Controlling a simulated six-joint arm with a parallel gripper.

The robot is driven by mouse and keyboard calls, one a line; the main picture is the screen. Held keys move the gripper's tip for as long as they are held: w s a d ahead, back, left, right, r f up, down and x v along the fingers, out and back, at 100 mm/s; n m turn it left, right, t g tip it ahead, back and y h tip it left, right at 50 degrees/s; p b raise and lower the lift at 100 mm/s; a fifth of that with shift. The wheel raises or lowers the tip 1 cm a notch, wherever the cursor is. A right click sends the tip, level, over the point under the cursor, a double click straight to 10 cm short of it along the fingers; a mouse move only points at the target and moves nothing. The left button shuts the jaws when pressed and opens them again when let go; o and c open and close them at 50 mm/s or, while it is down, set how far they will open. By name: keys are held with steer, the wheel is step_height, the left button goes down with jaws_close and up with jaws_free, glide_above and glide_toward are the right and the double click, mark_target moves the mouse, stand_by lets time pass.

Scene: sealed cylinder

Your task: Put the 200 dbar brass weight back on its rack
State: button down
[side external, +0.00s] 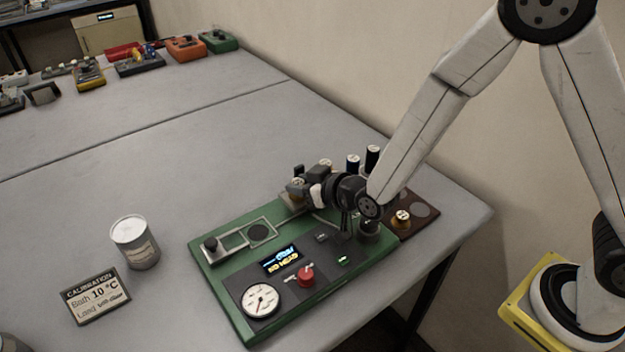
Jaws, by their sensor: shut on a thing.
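My gripper (296,188) is above the back edge of the green panel, its jaws pointing left. It is shut on a small brass weight (298,182), whose pale top shows between the fingers; its marking is too small to read. The rack looks like the dark brown board (428,222) at the panel's right end. One brass weight (401,217) stands on it, beside a bare grey round spot (419,210). My arm hides part of the rack's left side.
Black-capped cylinders (372,157) and another brass-coloured piece (326,164) stand behind my gripper. The green panel (215,267) carries a gauge (261,300), a red knob (306,275) and a lit display. A white can (134,242) and a calibration card (96,296) stand left.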

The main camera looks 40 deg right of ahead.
steer(key=shift+f, duration=0.1)
steer(key=shift+c, duration=1.7)
jaws_free()
steer(key=v, duration=0.7)
steer(key=shift+s+d, duration=0.2)
steer(key=shift+s, duration=0.2)
steer(key=shift+d+f, duration=0.1)
